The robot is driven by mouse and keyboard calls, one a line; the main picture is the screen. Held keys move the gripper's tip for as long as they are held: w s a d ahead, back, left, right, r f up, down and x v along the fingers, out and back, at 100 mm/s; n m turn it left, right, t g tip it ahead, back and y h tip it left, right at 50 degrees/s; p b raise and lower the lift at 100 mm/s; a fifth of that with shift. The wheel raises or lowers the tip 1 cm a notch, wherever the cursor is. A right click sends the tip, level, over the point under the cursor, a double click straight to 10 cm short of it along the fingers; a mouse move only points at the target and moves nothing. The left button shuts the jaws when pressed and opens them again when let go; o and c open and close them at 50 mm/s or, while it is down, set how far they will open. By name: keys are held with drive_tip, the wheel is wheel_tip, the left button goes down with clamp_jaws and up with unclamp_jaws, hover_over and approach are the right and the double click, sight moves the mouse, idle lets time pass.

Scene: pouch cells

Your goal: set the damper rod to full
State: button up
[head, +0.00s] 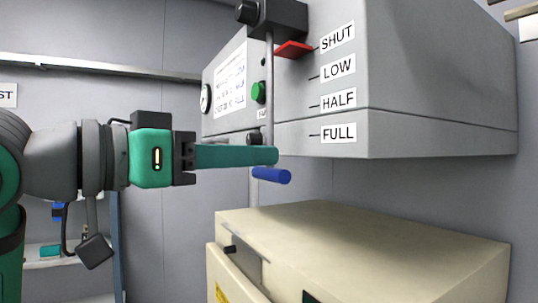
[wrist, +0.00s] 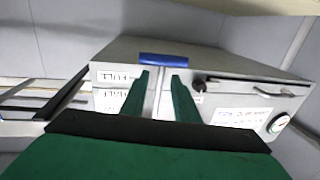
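The damper rod (head: 269,100) is a thin grey vertical rod at the front of the grey hood. It has a blue crossbar handle (head: 272,175) at its lower end. Its red pointer (head: 293,49) is level with the SHUT mark, above LOW, HALF and the FULL label (head: 338,133). My gripper (head: 272,156) reaches in from the left, its fingers just above the blue handle. In the wrist view my two green fingers (wrist: 163,75) are apart, with the rod between them and gaps showing on both sides. The blue handle (wrist: 163,60) lies just past the fingertips there.
A cream cabinet (head: 370,240) stands below the hood (head: 430,80), with open space between them. A green button (head: 258,92), a dark knob (head: 254,138) and a gauge (head: 205,98) are on the hood's front face. A shelf (head: 60,262) is at the left.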

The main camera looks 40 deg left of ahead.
sight(269, 167)
drive_tip(key=shift+w+d, duration=0.2)
drive_tip(key=shift+w, duration=0.85)
drive_tip(key=shift+w+d, duration=0.15)
drive_tip(key=shift+w, duration=0.9)
clamp_jaws()
